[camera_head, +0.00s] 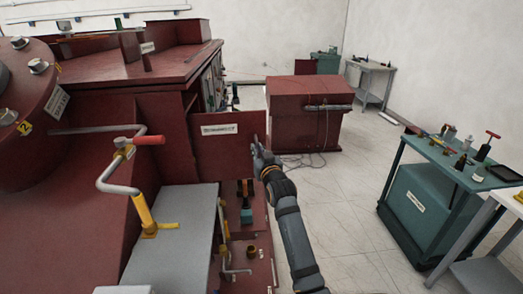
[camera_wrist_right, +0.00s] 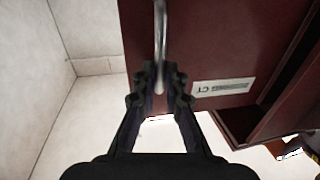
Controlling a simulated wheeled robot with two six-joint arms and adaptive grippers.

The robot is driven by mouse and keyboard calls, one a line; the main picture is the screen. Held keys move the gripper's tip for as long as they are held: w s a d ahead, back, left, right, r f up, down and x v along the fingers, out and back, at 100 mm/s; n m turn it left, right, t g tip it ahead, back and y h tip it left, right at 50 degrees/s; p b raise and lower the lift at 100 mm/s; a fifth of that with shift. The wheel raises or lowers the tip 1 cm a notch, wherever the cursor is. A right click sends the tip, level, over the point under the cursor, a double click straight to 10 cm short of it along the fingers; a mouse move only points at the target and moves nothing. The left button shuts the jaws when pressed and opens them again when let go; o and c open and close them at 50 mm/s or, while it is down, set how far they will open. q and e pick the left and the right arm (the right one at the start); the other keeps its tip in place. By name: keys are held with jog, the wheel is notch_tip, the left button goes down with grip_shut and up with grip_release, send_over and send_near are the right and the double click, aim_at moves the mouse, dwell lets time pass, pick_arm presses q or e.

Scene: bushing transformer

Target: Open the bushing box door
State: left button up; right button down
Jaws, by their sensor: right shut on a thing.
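The bushing box door (camera_head: 228,142) is a dark red panel with a white label, standing swung out from the red box (camera_head: 177,150) on the transformer. Its label (camera_wrist_right: 222,87) and red face also show in the right wrist view. My right gripper (camera_head: 258,150) is at the door's right edge. In the right wrist view my right gripper (camera_wrist_right: 160,75) is shut on a grey metal door handle (camera_wrist_right: 160,45), with a finger on either side of it. The handle is mostly hidden in the head view. My left gripper is not in view.
A grey platform (camera_head: 175,235) and a red-handled pipe (camera_head: 148,140) stand left of my right arm. A red cabinet (camera_head: 308,115) stands behind the door. A green tool cart (camera_head: 440,190) is at the right.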

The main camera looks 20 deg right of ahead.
jog(key=c, duration=1.9)
grip_release()
jog(key=shift+a, duration=0.15)
jog(key=o, duration=0.5)
jog(key=shift+w+a, duration=0.2)
jog(key=shift+a, duration=0.45)
jog(key=shift+d, duration=0.2)
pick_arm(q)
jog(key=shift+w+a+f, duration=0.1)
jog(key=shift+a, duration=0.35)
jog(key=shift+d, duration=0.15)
